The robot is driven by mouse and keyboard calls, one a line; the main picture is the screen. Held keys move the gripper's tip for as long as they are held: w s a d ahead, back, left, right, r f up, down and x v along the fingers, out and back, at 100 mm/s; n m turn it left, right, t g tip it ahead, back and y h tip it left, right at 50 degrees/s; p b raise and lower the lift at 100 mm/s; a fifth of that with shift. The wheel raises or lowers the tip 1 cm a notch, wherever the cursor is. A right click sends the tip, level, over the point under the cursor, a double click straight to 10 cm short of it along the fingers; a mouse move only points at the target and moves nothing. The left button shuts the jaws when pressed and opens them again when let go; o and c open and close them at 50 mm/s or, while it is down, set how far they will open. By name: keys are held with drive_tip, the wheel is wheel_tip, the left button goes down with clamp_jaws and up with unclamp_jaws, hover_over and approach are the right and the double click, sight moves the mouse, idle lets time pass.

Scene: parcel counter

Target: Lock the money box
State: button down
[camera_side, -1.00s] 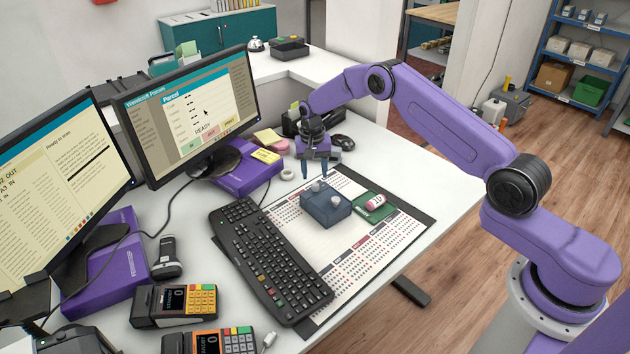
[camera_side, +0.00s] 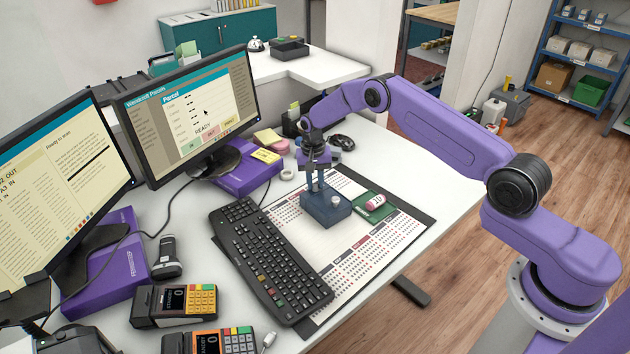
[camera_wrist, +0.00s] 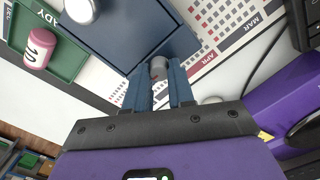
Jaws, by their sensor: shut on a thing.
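The money box is a dark blue box (camera_side: 325,212) on the calendar desk mat. It has a pale round knob (camera_side: 335,201) on top, also seen in the wrist view (camera_wrist: 82,10). My gripper (camera_side: 317,187) is over the box's far-left part, pointing down. In the wrist view my gripper (camera_wrist: 158,88) has its two blue fingers on either side of a small grey knob (camera_wrist: 158,67) at the box's edge, shut on it. The knob's lower part is hidden between the fingers. I cannot tell whether the box is locked.
A green tray (camera_side: 385,212) with a pink cylinder (camera_side: 375,200) sits right of the box. A black keyboard (camera_side: 268,262) lies to its left. Purple boxes, monitors and card terminals (camera_side: 175,305) stand farther left. The mat's (camera_side: 375,255) near right part is clear.

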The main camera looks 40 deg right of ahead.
drive_tip(key=shift+n, duration=0.3)
drive_tip(key=n, duration=0.4)
drive_tip(key=shift+n, duration=0.3)
drive_tip(key=n, duration=0.4)
drive_tip(key=shift+a+n, duration=0.1)
drive_tip(key=shift+n, duration=0.2)
drive_tip(key=n, duration=0.4)
drive_tip(key=shift+s, duration=0.1)
drive_tip(key=shift+n+t, duration=0.4)
drive_tip(key=shift+n, duration=2.1)
drive_tip(key=c, duration=1)
unclamp_jaws()
drive_tip(key=shift+o, duration=0.2)
